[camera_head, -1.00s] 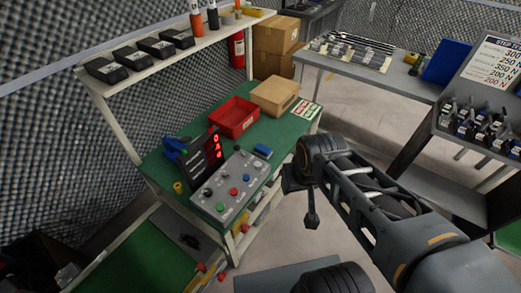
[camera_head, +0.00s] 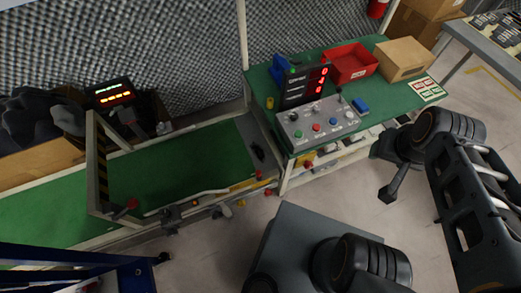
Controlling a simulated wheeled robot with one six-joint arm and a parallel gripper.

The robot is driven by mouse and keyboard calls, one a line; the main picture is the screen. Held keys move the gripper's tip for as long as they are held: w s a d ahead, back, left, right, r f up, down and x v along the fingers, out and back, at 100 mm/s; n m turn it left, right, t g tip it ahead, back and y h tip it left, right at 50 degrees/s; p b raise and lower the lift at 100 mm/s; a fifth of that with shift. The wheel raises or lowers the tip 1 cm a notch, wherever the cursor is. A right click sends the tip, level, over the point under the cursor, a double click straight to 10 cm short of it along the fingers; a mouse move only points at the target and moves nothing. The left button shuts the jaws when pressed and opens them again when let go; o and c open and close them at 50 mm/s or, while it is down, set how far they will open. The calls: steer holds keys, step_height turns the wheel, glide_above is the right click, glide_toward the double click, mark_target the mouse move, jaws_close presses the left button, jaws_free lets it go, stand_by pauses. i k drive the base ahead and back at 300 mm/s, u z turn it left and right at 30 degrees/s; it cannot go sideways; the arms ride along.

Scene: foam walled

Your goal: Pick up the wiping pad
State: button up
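A small blue block (camera_head: 361,105) lies on the green workbench (camera_head: 398,98), just right of the grey control box. It looks like the wiping pad, but it is too small to be sure. My gripper (camera_head: 388,194) hangs at the end of my arm, in front of the bench's right part and apart from the block. Its fingers are small and dark, so I cannot tell whether they are open or shut. I see nothing clearly held.
The grey control box (camera_head: 317,124) with buttons and a display (camera_head: 304,86) stand left of the block. A red bin (camera_head: 350,64) and a cardboard box (camera_head: 403,59) stand behind. A green conveyor (camera_head: 180,165) with a striped frame is at left. Floor before the bench is open.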

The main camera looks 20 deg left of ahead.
mark_target(359, 106)
steer(key=z, duration=1.65)
steer(key=i, duration=1.35)
steer(key=u, duration=2.9)
steer(key=i, duration=0.5)
steer(key=u, duration=0.05)
